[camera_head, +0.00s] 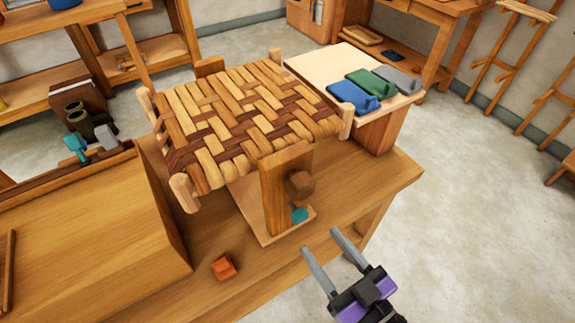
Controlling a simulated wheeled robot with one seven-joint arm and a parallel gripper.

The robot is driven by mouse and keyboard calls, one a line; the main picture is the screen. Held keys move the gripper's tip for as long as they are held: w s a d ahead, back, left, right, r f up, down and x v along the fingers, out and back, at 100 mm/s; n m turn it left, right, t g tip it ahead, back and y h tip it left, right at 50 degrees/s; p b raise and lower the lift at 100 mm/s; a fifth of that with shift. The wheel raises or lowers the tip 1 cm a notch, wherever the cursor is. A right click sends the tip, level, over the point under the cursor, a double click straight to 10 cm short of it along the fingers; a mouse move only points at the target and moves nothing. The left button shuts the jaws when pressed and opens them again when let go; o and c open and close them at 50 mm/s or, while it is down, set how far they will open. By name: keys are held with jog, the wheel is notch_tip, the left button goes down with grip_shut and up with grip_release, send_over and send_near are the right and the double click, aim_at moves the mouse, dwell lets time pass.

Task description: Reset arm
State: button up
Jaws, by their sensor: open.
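My gripper (325,252) shows at the lower right of the head view, with its two grey fingers spread and nothing between them. It is above the floor just off the right front edge of the workbench (360,185). The woven bark seat (240,118) rests on a wooden stand (285,185) on the bench, up and to the left of my gripper. A round brown knob (300,185) and a small teal piece (299,215) are on the stand's near side. My gripper is apart from all of them.
An orange block (224,268) lies on the bench's front. A large wooden box (90,245) takes up the left. Blue (352,97), green (370,83) and grey (397,77) tools lie on a side board (315,65). The floor (465,220) at right is clear.

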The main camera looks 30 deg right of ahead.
jog(key=s+r+g, duration=0.1)
jog(key=s+g, duration=0.2)
jog(key=s, duration=1.1)
jog(key=shift+s+r, duration=0.3)
jog(key=shift+r, duration=0.05)
dwell(0.7)
